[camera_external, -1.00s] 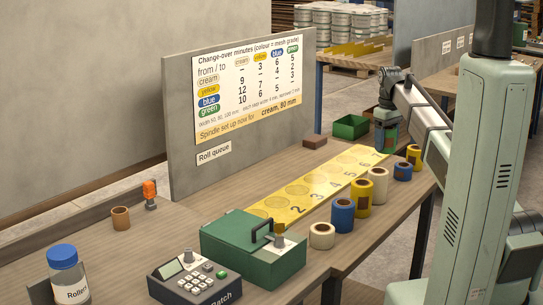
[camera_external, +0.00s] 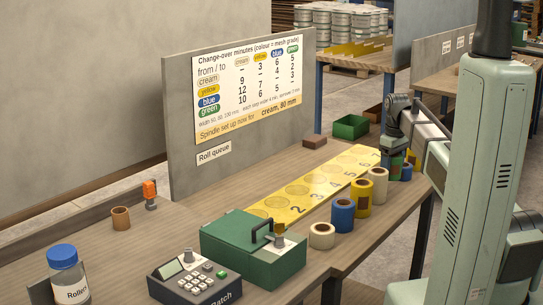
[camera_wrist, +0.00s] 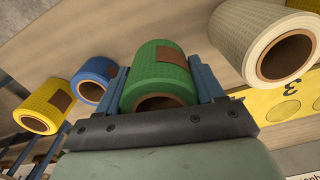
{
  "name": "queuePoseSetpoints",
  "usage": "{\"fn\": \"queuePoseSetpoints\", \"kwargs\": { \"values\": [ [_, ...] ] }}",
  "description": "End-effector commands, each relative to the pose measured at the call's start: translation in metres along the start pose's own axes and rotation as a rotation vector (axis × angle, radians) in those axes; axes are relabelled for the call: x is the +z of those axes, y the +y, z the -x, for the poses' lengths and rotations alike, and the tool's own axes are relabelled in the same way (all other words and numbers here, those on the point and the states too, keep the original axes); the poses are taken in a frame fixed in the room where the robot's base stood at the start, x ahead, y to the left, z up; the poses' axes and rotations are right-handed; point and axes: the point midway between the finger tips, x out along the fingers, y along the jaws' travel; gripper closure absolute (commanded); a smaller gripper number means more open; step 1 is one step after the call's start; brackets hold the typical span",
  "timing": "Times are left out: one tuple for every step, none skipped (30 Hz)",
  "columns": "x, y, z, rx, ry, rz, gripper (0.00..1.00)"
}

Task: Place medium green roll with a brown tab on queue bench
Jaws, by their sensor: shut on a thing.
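The medium green roll (camera_wrist: 160,82) with a brown tab (camera_wrist: 171,55) is between the two blue-grey fingers of my gripper (camera_wrist: 165,90) in the wrist view, and the fingers are shut on it. In the external view the green roll (camera_external: 394,169) is low at the far right end of the row of rolls, partly hidden by my gripper (camera_external: 393,152). I cannot tell whether it touches the bench. The queue bench carries a yellow numbered strip (camera_external: 328,187) with circle marks, left of the rolls.
A cream roll (camera_wrist: 270,45) and a blue roll (camera_wrist: 93,78) flank the green one; a yellow roll (camera_wrist: 45,103) stands beyond the blue. More rolls stand nearer, including a blue one (camera_external: 343,216). A green machine (camera_external: 250,255), brown block (camera_external: 314,142) and green bin (camera_external: 350,127) are around.

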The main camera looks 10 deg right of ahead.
Motion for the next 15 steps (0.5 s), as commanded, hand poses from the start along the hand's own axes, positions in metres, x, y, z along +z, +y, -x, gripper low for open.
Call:
{"fn": "queuePoseSetpoints", "kwargs": {
  "values": [
    [0.000, 0.000, -0.003, 0.000, 0.000, 0.000, 0.65],
    [0.000, 0.000, -0.004, 0.000, 0.000, 0.000, 0.65],
    [0.000, 0.000, -0.008, -0.001, -0.001, 0.000, 0.65],
    [0.001, 0.000, -0.011, -0.001, -0.001, 0.000, 0.65],
    [0.001, 0.000, -0.014, -0.001, -0.002, 0.000, 0.65],
    [0.001, 0.000, -0.018, -0.001, -0.002, 0.000, 0.65],
    [0.001, 0.000, -0.022, -0.001, -0.002, 0.000, 0.65],
    [0.000, 0.000, -0.026, -0.001, -0.001, 0.000, 0.65],
    [0.001, 0.000, -0.030, -0.001, -0.002, 0.000, 0.65],
    [0.001, 0.000, -0.033, -0.001, -0.002, 0.000, 0.65],
    [0.001, 0.000, -0.035, -0.001, -0.001, 0.000, 0.65],
    [0.000, 0.000, -0.036, -0.001, -0.001, 0.000, 0.65],
    [0.000, 0.000, -0.037, 0.000, -0.001, 0.000, 0.65],
    [0.000, 0.000, -0.037, 0.000, 0.000, 0.000, 0.65],
    [0.000, 0.000, -0.037, 0.000, 0.000, 0.000, 0.65]
  ]
}}
